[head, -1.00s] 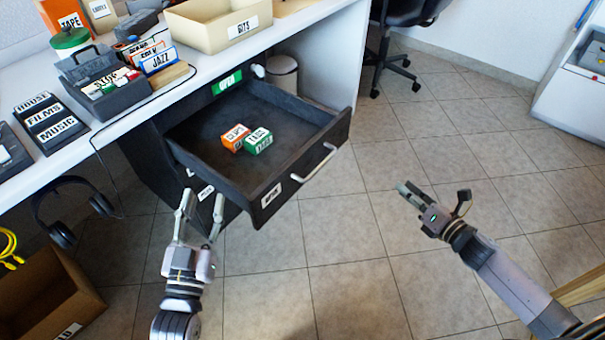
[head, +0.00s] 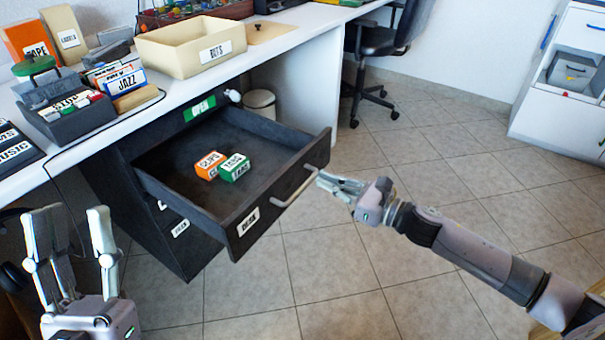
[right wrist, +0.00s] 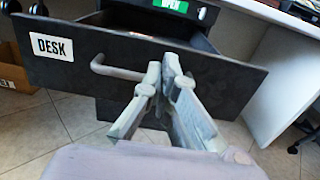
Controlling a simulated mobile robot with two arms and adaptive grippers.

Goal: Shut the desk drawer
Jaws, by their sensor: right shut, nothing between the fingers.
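The dark desk drawer (head: 170,190) stands pulled out below the desk top, with a grey bar handle (head: 297,188) and a DESK label on its front. An orange box (head: 209,165) and a green box (head: 235,168) lie inside it. My right gripper (head: 322,180) is shut and empty, its fingertips close to the drawer front near the handle's right end. In the right wrist view the fingers (right wrist: 160,75) overlap the drawer front (right wrist: 220,85) beside the handle (right wrist: 115,70); I cannot tell if they touch. My left gripper (head: 68,225) is open and empty, left of the drawer.
The desk top (head: 290,30) carries a cream bin (head: 190,50), a grey card box (head: 65,110) and other boxes. An office chair (head: 380,50) and a white cabinet (head: 565,95) stand behind at the right. Tiled floor (head: 440,160) in front is clear.

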